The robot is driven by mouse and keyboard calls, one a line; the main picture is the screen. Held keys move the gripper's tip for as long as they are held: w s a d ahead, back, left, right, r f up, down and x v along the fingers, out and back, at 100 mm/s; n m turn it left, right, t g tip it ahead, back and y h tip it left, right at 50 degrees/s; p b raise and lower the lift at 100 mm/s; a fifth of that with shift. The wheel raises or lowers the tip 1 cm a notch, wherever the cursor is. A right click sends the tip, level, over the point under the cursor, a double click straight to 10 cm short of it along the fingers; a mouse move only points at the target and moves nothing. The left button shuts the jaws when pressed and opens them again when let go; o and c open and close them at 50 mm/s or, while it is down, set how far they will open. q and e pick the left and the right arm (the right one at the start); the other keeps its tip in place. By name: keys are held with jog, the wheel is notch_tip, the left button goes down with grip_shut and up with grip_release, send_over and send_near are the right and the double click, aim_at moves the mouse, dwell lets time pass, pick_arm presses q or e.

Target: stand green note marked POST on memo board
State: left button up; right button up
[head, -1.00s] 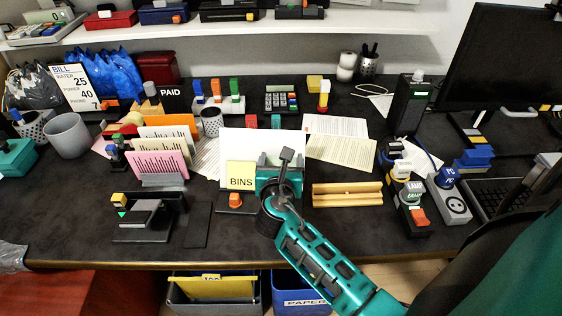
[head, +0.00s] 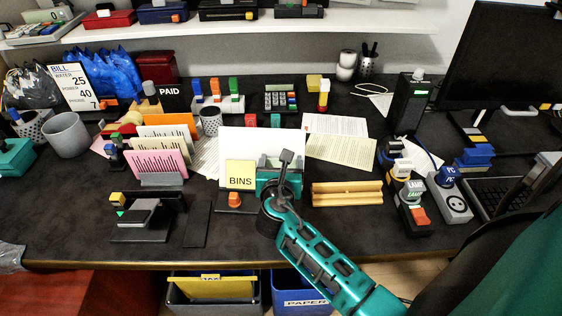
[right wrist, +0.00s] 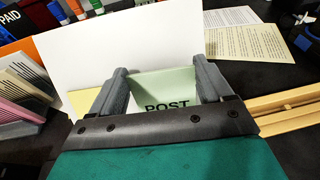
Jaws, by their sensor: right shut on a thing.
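The green note marked POST (right wrist: 165,90) is upright between the fingers of my right gripper (right wrist: 165,88) in the right wrist view. My right gripper (head: 279,160) is shut on it, in front of the right part of the white memo board (head: 285,142). The board also fills the middle of the right wrist view (right wrist: 150,40). The gripper hides most of the green note in the head view. I cannot tell whether its back touches the board. My left gripper is not in view.
A yellow BINS note (head: 240,174) stands at the board's lower left, close to my right gripper. A wooden rack (head: 347,194) lies just right of the gripper. Pink and white cards (head: 158,163) stand to the left.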

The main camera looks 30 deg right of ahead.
jog(key=shift+s+a+f, duration=0.1)
jog(key=shift+s+f, duration=0.05)
jog(key=shift+f, duration=0.25)
dwell(0.5)
jog(key=shift+s+a+f, duration=0.1)
jog(key=shift+s+f, duration=0.05)
jog(key=shift+f, duration=0.1)
dwell(0.5)
jog(key=o, duration=0.9)
